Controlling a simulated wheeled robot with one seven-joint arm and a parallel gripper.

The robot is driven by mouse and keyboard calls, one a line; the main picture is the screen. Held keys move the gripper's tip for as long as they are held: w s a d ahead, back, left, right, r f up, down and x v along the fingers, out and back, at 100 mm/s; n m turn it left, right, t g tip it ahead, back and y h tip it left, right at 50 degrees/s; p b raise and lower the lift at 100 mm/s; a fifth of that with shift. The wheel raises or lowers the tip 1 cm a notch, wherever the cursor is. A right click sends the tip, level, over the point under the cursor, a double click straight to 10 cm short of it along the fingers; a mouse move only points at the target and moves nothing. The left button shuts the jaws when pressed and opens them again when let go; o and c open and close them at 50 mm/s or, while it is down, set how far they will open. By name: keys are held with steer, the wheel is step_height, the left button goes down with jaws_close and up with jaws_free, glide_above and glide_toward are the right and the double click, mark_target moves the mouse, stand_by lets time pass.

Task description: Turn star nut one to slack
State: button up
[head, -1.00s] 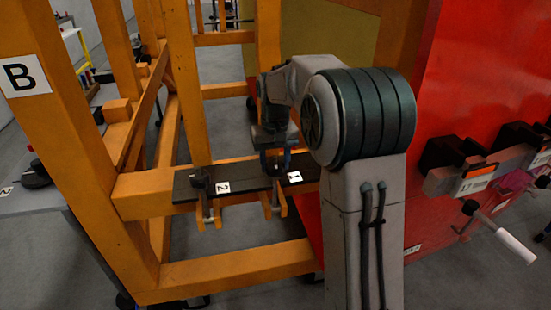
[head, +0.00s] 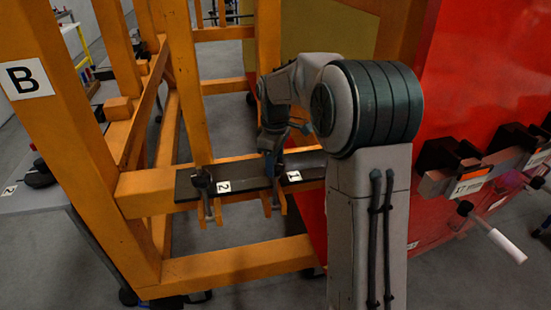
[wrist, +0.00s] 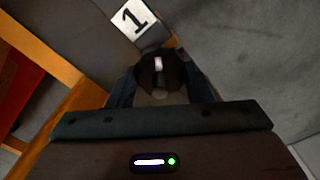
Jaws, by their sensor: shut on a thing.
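Star nut one (wrist: 160,75) is a dark round knob beside the white label "1" (wrist: 132,18) in the wrist view. My gripper (wrist: 162,88) is shut on it, with one blue-grey finger on each side. In the head view my gripper (head: 272,160) points down at the dark plate (head: 245,183), just left of the label "1" (head: 294,176). The nut is mostly hidden there behind my gripper. How tight the nut is cannot be seen.
A second dark star nut (head: 202,180) stands on the plate left of the label "2" (head: 223,187). An orange frame (head: 85,150) surrounds the plate. A red panel (head: 460,75) with clamps and a white-handled lever (head: 495,240) is at right.

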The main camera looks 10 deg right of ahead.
steer(key=n+p, duration=0.1)
steer(key=n, duration=0.2)
steer(key=shift+r+n, duration=0.1)
steer(key=shift+n, duration=0.3)
steer(key=shift+n+p, duration=0.35)
steer(key=shift+n, duration=1.35)
steer(key=o, duration=1)
step_height(320, 180, up, 14)
